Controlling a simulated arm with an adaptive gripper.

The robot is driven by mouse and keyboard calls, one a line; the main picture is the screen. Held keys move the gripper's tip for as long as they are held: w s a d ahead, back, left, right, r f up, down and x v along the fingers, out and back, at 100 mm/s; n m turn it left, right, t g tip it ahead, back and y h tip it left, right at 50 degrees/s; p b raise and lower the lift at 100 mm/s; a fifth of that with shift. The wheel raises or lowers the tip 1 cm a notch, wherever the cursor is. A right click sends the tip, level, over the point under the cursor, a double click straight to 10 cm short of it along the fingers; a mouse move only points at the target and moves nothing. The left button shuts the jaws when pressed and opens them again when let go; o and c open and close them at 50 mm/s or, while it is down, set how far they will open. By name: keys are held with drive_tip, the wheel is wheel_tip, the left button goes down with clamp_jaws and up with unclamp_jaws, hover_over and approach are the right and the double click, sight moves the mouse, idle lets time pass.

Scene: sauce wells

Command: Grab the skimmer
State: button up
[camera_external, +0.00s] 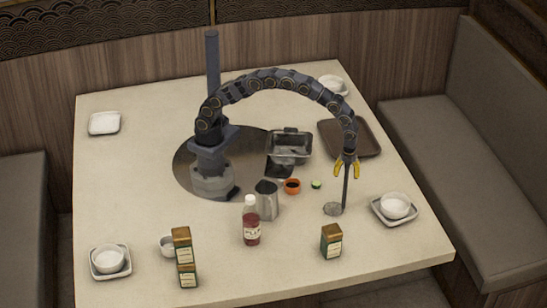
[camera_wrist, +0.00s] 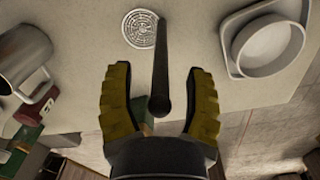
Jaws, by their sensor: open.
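The skimmer has a round, perforated grey disc (camera_external: 333,209) low over the right part of the table and a long dark handle (camera_external: 345,193) rising from it, roughly upright. In the wrist view the disc (camera_wrist: 140,29) is at the top and the handle (camera_wrist: 160,60) runs down between my fingers. My gripper (camera_external: 347,172), with yellow fingers, points down at the handle's upper end. In the wrist view my gripper (camera_wrist: 159,76) is open, with a finger on each side of the handle and a visible gap to both.
A white bowl on a square dish (camera_external: 381,217) is right of the skimmer. A metal pitcher (camera_external: 267,202), red sauce bottle (camera_external: 251,228), orange cup (camera_external: 292,186) and green-brown box (camera_external: 331,241) stand left and in front. A brown tray (camera_external: 367,150) and a metal container (camera_external: 291,134) lie behind.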

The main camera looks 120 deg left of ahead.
clamp_jaws()
idle(0.3)
